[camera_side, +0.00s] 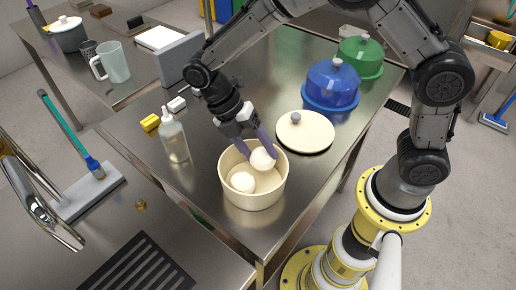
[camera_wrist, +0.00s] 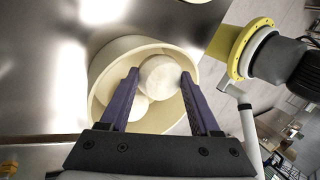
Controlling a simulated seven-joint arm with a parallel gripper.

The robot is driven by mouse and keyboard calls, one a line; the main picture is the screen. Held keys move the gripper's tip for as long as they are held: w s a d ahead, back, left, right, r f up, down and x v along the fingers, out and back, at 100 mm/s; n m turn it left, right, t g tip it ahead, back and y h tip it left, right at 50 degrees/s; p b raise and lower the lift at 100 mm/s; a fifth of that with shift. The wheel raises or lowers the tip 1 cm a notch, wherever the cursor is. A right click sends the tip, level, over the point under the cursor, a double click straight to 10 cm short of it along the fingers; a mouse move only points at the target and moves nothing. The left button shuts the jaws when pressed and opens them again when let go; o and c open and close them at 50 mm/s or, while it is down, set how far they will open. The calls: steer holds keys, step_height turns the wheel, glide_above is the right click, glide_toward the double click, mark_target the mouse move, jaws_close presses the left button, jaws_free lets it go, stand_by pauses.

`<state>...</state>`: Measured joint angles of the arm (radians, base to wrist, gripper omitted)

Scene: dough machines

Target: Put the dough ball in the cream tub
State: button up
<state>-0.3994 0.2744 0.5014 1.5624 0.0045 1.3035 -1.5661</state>
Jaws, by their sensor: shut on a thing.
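The cream tub (camera_side: 253,195) stands open near the front edge of the metal table; its rim also shows in the wrist view (camera_wrist: 97,72). My gripper (camera_side: 263,152) reaches down into the tub's mouth from above. Its purple fingers are shut on a white dough ball (camera_side: 263,160), which shows between the fingertips in the wrist view (camera_wrist: 161,77). The held ball is inside the rim, toward the back right in the side view. A second white dough ball (camera_side: 242,182) lies in the tub at the left, partly hidden behind a finger in the wrist view (camera_wrist: 135,108). I cannot tell whether the balls touch.
A cream lid (camera_side: 305,134) with a grey knob lies right of the tub. A blue domed container (camera_side: 331,84) and a green one (camera_side: 360,56) stand farther back. A clear bottle (camera_side: 174,138) stands left of the tub, near a yellow block (camera_side: 150,122).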

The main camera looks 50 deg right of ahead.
steer(key=shift+f, duration=0.55)
steer(key=o, duration=1.2)
steer(key=shift+r, duration=0.3)
steer(key=v, duration=1.2)
steer(key=s+d+r+m+t+y, duration=0.1)
steer(key=s+d+r+m+t, duration=0.15)
steer(key=d+r+m, duration=0.2)
steer(key=s+d+m+t, duration=0.2)
steer(key=s+d+m, duration=0.1)
steer(key=s+m, duration=0.2)
steer(key=s+d+m+t, duration=0.3)
steer(key=s+d+m, duration=0.1)
steer(key=m, duration=0.3)
steer(key=s+d+r+m+t+y, duration=0.1)
steer(key=s+d+m+t, duration=0.2)
steer(key=s+m, duration=0.3)
steer(key=shift+s+d+t, duration=0.15)
steer(key=shift+s+t, duration=0.1)
steer(key=shift+s, duration=0.35)
